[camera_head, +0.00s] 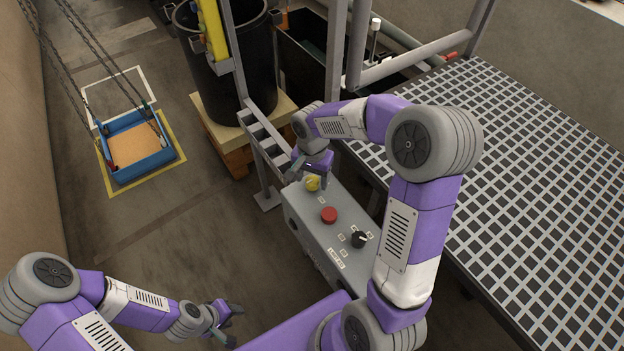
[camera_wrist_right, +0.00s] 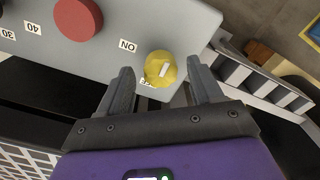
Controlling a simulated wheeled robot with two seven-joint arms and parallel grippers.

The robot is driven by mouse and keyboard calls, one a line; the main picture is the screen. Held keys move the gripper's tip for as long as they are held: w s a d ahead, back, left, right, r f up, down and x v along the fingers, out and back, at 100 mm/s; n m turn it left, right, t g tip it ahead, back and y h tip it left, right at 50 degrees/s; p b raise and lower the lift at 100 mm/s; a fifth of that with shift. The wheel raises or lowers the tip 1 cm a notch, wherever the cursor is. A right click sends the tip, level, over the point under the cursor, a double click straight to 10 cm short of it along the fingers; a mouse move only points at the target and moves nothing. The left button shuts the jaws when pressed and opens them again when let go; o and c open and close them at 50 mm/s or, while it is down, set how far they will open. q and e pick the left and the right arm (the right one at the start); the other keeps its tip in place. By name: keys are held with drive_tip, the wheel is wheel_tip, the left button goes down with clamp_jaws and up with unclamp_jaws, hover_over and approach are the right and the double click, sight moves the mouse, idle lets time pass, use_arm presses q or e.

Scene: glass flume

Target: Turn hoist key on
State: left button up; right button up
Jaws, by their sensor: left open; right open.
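The hoist key is a round yellow knob (camera_head: 312,183) with a pale bar on its face, at the far end of a grey control box. In the right wrist view the yellow knob (camera_wrist_right: 160,69) sits between and just beyond the fingertips, beside a label reading ON; another label is partly hidden. My right gripper (camera_head: 312,172) is open with its fingers either side of the knob; it also shows in the right wrist view (camera_wrist_right: 164,82). I cannot tell whether the fingers touch it. My left gripper (camera_head: 232,322) is open and empty, low at the left, away from the box.
The grey box (camera_head: 305,222) also carries a red button (camera_head: 329,215) and a black dial (camera_head: 359,239). A metal grating (camera_head: 520,190) lies to the right. A black barrel (camera_head: 232,85) stands behind. A blue tray (camera_head: 150,165) on chains is at the left, over open floor.

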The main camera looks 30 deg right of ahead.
drive_tip(key=shift+f, duration=0.3)
drive_tip(key=c, duration=1)
drive_tip(key=shift+c, duration=0.2)
